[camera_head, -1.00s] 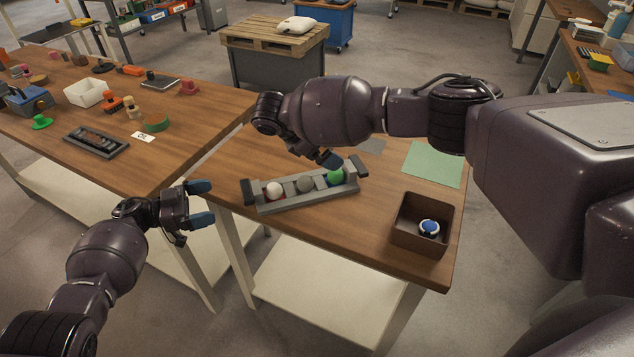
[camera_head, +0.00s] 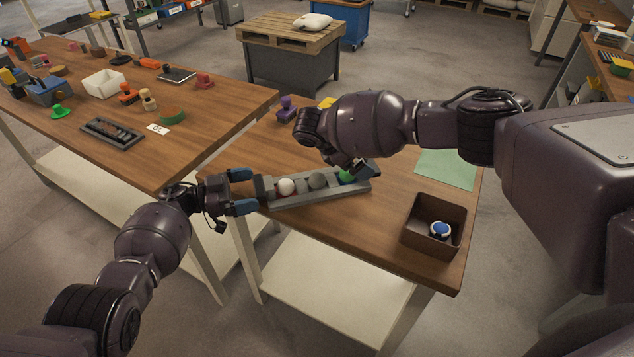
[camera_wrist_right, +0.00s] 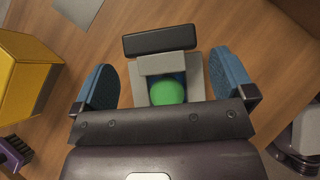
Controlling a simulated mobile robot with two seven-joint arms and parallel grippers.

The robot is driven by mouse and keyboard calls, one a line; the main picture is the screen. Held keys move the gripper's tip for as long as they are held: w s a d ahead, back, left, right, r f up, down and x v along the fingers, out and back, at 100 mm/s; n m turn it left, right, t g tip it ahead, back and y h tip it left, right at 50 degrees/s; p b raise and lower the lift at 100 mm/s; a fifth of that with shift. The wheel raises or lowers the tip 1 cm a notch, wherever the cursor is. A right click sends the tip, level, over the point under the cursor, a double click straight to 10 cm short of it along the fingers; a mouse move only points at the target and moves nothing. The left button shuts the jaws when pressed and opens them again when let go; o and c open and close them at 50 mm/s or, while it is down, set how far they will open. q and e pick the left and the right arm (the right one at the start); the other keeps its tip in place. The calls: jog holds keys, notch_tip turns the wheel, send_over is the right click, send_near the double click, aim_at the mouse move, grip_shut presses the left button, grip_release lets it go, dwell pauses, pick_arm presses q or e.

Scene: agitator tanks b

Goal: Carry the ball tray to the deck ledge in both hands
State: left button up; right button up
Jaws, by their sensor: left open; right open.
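The grey ball tray (camera_head: 318,196) lies on the near wooden table. My left gripper (camera_head: 246,190) is open at the tray's left end, one finger on each side of that end. My right gripper (camera_head: 362,170) is at the right end, partly hidden by its own arm. In the right wrist view its open fingers (camera_wrist_right: 164,78) flank the tray's dark end handle (camera_wrist_right: 159,40) and the green ball, with gaps showing. I cannot identify the deck ledge.
A brown box (camera_head: 434,226) with a blue-and-white object stands right of the tray. A green mat (camera_head: 447,169) lies behind it. A purple item (camera_head: 287,108) and a yellow block (camera_wrist_right: 24,75) are near my right gripper. The left table (camera_head: 190,120) holds several small objects.

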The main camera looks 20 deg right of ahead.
aim_at(261, 184)
pick_arm(q)
jog(key=shift+d, duration=1.8)
pick_arm(e)
jog(key=shift+x, duration=1.85)
pick_arm(q)
jog(key=c, duration=1.3)
pick_arm(e)
jog(key=c, duration=1.3)
